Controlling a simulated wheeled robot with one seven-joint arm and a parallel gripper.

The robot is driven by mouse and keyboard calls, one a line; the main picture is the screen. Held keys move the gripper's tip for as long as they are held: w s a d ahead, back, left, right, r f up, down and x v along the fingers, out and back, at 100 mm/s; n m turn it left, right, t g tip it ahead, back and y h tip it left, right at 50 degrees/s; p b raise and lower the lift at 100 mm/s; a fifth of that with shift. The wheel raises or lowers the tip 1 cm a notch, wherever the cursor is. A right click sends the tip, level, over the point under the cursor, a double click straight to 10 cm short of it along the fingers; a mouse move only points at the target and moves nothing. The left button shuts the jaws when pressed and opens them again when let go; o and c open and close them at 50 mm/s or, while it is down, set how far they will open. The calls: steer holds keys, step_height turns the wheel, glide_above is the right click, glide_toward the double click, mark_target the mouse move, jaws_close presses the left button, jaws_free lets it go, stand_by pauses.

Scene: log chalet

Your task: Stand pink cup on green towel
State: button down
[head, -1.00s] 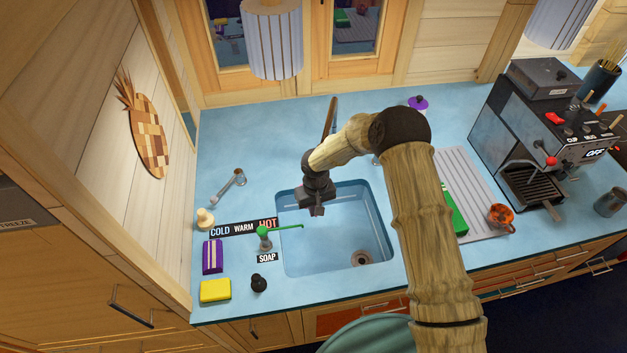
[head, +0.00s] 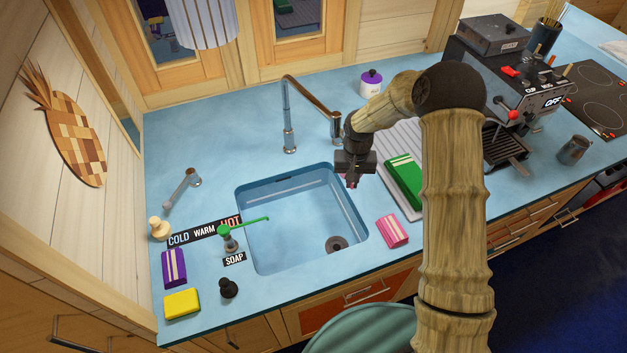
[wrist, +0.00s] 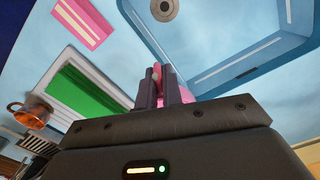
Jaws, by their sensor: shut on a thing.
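My gripper (head: 352,183) hangs over the back right corner of the sink. In the wrist view its fingers (wrist: 165,88) are shut on the pink cup (wrist: 187,94), which is mostly hidden behind them. In the head view only a trace of pink shows at the fingertips. The green towel (head: 403,182), with pale stripes, lies folded on the grey drainboard, right of my gripper. It also shows in the wrist view (wrist: 95,92), left of the fingers. The cup is apart from the towel.
The sink (head: 290,225) is left of the towel, with a tap (head: 290,125) behind it. A pink striped towel (head: 392,231) lies in front of the drainboard (head: 416,208). An orange mug (wrist: 30,112) stands beyond the green towel. A coffee machine (head: 480,95) stands to the right.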

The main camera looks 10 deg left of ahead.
steer(key=s+d+m+b, duration=0.1)
steer(key=d+m+b, duration=0.3)
steer(key=d, duration=1.2)
steer(key=shift+s+r+m+b, duration=0.15)
steer(key=shift+r+m+b, duration=0.15)
steer(key=shift+m, duration=0.3)
steer(key=shift+a, duration=0.1)
